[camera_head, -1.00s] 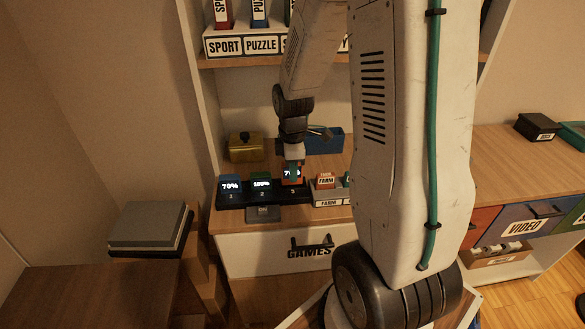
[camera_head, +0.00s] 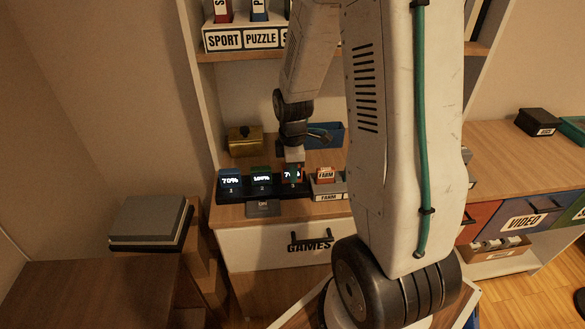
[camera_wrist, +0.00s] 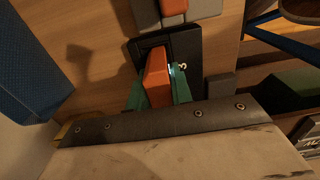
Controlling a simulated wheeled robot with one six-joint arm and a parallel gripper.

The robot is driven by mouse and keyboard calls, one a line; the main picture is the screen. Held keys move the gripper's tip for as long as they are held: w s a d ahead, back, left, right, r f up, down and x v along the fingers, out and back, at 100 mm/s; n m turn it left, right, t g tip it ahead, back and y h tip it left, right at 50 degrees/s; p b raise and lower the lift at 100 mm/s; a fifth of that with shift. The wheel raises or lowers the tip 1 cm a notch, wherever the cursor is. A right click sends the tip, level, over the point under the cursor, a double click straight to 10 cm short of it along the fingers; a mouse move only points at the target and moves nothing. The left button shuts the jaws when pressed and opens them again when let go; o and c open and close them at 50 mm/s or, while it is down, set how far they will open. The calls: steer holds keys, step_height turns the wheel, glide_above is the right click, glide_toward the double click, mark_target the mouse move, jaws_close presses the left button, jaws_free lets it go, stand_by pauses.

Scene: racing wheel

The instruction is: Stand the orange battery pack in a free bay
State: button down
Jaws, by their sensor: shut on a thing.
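The orange battery pack (camera_head: 285,173) is upright at bay 3 of the black dock (camera_head: 225,198), its lit readout partly covered by a finger. My gripper (camera_head: 292,168) is shut on it from above. In the wrist view the orange pack (camera_wrist: 157,77) sits between the green fingers (camera_wrist: 158,90), over the black dock (camera_wrist: 186,42) beside the number 3. How deep its lower end sits is hidden. A blue pack (camera_head: 230,181) reading 70% stands in bay 1. A green pack (camera_head: 261,178) reading 100% stands in bay 2.
Right of the dock is a grey FARM holder (camera_head: 329,197) with an orange-red FARM item (camera_head: 326,175). Behind are a brass box (camera_head: 244,143) and a blue bin (camera_head: 333,135). A dark plate (camera_head: 263,209) lies before the dock. The GAMES drawer (camera_head: 270,246) is below.

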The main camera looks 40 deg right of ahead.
steer(key=shift+f, duration=0.2)
steer(key=c, duration=1.2)
jaws_free()
steer(key=shift+o, duration=0.2)
step_height(320, 180, up, 8)
steer(key=shift+f, duration=0.1)
